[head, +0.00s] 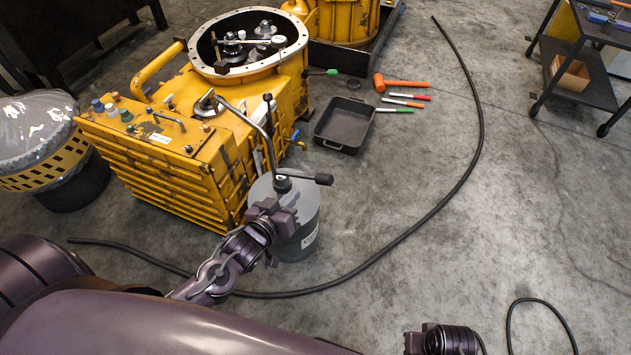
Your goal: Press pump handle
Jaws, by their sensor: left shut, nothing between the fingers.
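The pump is a grey canister (300,232) with a label, standing on the floor against the front right of the yellow transmission case (175,150). Its black pump handle (305,178) sticks out to the right from the top, roughly level, with a thick grip at the end. A bent metal tube (252,122) rises from the lid toward the case. My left gripper (282,218) is shut and empty at the canister's near left side, below the handle; I cannot tell whether it touches the canister. My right gripper (440,340) shows only partly at the bottom edge, its fingers not clear.
A black tray (344,125), an orange mallet (400,85) and several coloured-handle tools lie right of the case. A black hose (455,190) curves across the floor. A covered yellow bin (45,150) stands left. A cart (585,65) is far right. The right floor is mostly open.

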